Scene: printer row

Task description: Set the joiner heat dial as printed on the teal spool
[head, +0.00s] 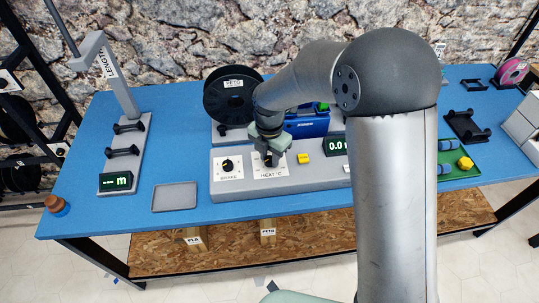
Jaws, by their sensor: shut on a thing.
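The heat dial's white plate (270,174), marked HEAT °C, is on the sloped front of the grey joiner (320,175). My gripper (269,160) points down at this plate and is shut on the heat dial. The fingers hide most of the knob, so its pointer and setting cannot be read. A black spool (228,97) with a white label stands behind the joiner. I cannot make out a teal spool in this view.
The brake dial (228,166) is just left of my gripper, and a yellow button (304,158) is to its right. A green display (337,145) is partly behind my arm. A grey tray (175,197) and the length stand (126,150) are at left. A pink spool (511,72) is far right.

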